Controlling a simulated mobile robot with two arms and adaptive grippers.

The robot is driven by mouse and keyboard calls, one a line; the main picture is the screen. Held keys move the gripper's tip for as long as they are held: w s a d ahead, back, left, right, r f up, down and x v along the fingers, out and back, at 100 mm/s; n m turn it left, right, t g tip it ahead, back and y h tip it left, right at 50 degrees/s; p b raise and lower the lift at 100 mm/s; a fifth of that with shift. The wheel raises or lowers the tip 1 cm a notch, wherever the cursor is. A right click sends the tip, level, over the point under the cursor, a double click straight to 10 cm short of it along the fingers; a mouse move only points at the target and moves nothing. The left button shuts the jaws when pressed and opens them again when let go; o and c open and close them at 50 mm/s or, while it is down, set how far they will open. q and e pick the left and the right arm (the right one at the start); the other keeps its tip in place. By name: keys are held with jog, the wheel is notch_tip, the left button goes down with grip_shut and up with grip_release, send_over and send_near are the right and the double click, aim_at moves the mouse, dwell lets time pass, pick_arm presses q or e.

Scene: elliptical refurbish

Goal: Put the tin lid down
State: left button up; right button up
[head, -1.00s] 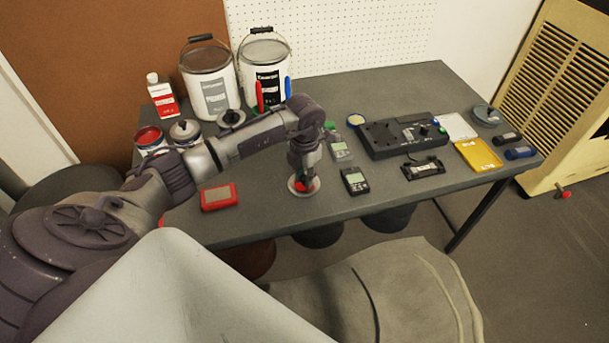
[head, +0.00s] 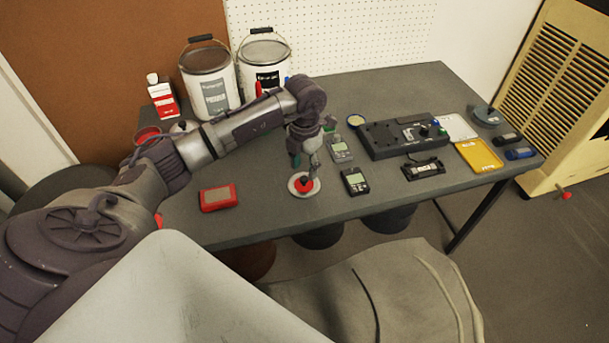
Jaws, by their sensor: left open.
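The tin lid (head: 295,190) is a round, pale disc with a red middle. It lies flat on the grey table (head: 270,213) near the front edge, between a red device and a dark meter. My left gripper (head: 305,164) is open and points down just above the lid, apart from it. Nothing is between its fingers as far as I can see. An open tin with red inside (head: 147,134) stands at the left, mostly hidden behind my left arm. My right gripper is not in view.
The red device (head: 219,197) lies left of the lid and the dark meter (head: 355,181) right of it. Two white buckets (head: 211,95) and a red-and-white bottle (head: 163,98) stand at the back. A black box (head: 403,136) and a yellow packet (head: 479,155) lie right.

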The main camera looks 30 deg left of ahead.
aim_at(305, 178)
pick_arm(q)
notch_tip(305, 178, up, 8)
jog(key=shift+f, duration=0.25)
dwell(0.4)
